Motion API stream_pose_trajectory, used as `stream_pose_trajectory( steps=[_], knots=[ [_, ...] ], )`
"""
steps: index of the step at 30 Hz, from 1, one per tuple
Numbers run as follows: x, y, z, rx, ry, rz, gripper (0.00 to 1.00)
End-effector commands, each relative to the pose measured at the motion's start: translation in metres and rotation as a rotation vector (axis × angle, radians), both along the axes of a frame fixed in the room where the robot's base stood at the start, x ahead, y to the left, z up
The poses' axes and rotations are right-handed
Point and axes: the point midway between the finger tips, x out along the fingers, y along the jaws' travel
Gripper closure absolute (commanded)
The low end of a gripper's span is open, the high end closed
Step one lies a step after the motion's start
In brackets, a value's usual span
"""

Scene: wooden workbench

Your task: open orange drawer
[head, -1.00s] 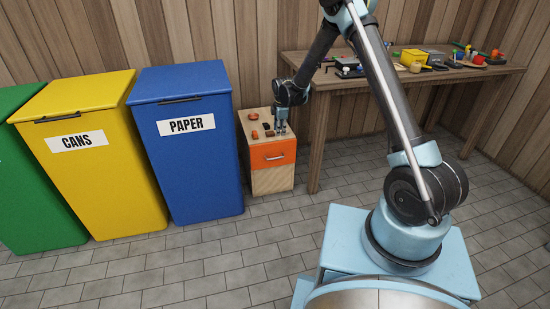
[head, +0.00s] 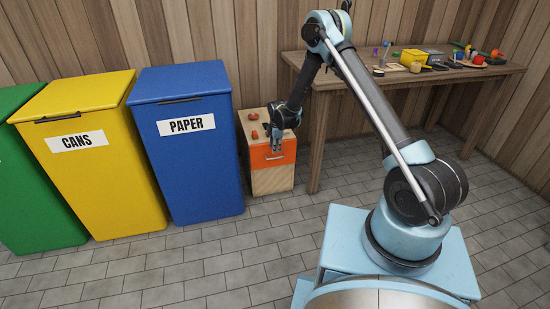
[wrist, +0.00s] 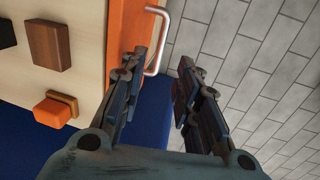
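The orange drawer (head: 264,160) is the upper front of a small wooden cabinet (head: 272,181) and looks closed. In the wrist view its orange front (wrist: 123,32) stands edge-on, with a pale bar handle (wrist: 162,42) sticking out. The handle also shows in the head view (head: 282,156), partly behind my fingers. My gripper (head: 276,150) points down in front of the drawer front. In the wrist view my gripper (wrist: 163,66) is open, fingers apart and empty. The handle appears just beyond the gap between the fingertips; I cannot tell whether they touch it.
The blue paper bin (head: 190,150) stands close left of the cabinet, with the yellow cans bin (head: 95,160) beyond it. A wooden table (head: 400,85) with tools stands to the right. Small blocks (wrist: 48,45) sit on the cabinet top. The tiled floor in front is clear.

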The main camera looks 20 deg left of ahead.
Motion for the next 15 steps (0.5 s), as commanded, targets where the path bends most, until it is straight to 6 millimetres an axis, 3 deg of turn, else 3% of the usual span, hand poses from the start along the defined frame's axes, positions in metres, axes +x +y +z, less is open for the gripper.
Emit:
stream_pose_trajectory(
  steps=[9,15],
  knots=[
    [0.007,0.004,-0.045,0.0,0.0,0.0,0.7],
    [0.011,0.006,-0.065,0.0,0.0,0.0,0.7]
  ],
)
